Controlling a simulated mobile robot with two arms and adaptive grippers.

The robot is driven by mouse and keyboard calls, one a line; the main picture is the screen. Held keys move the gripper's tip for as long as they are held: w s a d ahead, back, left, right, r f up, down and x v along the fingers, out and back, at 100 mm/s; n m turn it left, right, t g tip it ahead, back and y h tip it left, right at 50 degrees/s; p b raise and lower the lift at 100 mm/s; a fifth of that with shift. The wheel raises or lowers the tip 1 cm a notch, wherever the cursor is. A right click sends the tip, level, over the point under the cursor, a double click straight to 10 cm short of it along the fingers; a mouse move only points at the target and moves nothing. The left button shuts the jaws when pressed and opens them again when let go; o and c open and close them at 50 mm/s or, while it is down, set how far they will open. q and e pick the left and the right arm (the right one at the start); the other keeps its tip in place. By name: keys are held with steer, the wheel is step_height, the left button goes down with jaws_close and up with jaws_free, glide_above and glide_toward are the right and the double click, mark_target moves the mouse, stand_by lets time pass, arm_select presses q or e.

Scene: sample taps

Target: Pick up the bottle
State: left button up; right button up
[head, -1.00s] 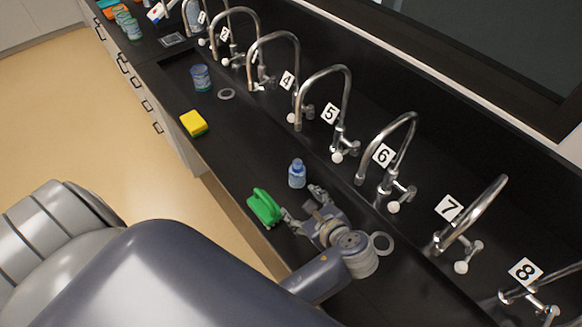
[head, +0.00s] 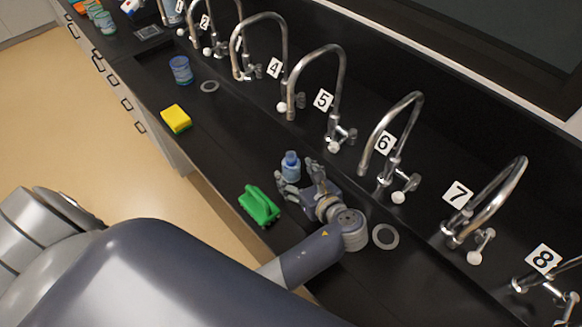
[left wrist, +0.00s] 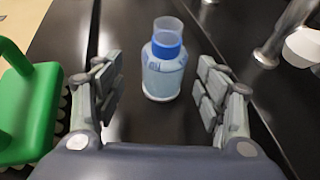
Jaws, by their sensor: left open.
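The bottle (head: 291,167) is small, with a pale blue body and a blue top, and stands upright on the black counter. In the left wrist view the bottle (left wrist: 164,62) stands ahead of my gripper, centred between the two fingers. My left gripper (head: 297,180) is open, with its fingertips close to the bottle, one toward each side. In the left wrist view the open fingers (left wrist: 163,95) show a clear gap on both sides of the bottle. My right gripper is not in view.
A green-handled brush (head: 260,205) lies just left of my left gripper. Numbered taps, such as tap 6 (head: 418,120), line the back.

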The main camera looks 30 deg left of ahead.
mark_target(296, 173)
arm_select(q)
steer(key=x, duration=0.2)
steer(key=p+x, duration=0.1)
steer(key=x, duration=0.2)
steer(key=shift+w+d+f, duration=0.1)
steer(key=shift+d+f, duration=0.1)
steer(key=shift+f, duration=0.05)
steer(key=shift+c, duration=0.3)
steer(key=c, duration=1.3)
steer(key=shift+r, duration=0.1)
